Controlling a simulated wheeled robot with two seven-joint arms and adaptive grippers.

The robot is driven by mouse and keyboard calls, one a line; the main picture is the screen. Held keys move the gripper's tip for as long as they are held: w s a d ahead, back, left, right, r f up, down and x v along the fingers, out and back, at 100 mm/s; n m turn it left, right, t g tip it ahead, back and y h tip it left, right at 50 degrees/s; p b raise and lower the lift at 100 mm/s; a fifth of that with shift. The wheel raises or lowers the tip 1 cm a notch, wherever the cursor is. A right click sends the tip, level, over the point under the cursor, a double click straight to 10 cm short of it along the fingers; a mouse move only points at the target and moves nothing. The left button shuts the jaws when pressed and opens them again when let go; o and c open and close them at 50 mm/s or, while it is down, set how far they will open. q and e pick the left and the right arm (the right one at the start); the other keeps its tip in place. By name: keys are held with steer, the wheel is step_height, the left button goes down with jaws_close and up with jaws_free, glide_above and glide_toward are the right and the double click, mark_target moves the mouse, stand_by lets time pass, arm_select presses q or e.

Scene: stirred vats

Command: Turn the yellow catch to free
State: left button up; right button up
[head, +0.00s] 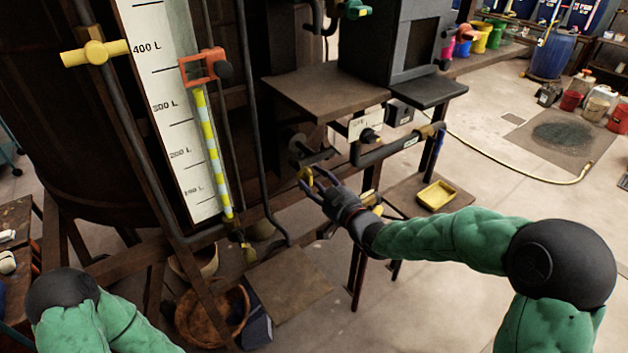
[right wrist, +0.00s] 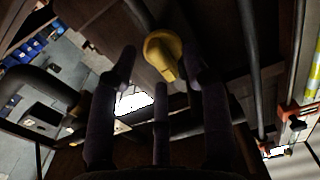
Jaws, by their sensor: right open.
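In the right wrist view the yellow catch (right wrist: 163,54) is a rounded, hooked piece on a dark rod. It lies just beyond and between the fingertips of my right gripper (right wrist: 160,72), nearer the right finger. The gripper is open, with a gap between its fingers. I cannot tell whether a finger touches the catch. My left arm enters at the lower left of the head view; its gripper is out of view.
A level scale (head: 178,120) with a yellow striped tube stands left. A yellow valve handle (head: 95,52) is on a pipe at upper left. A dark pipe (head: 390,150) and a brown shelf (head: 320,92) are close to my right gripper. A yellow tray (head: 436,195) sits to the right.

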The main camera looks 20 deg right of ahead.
steer(key=shift+w+a, duration=0.15)
steer(key=shift+w, duration=0.2)
jaws_close()
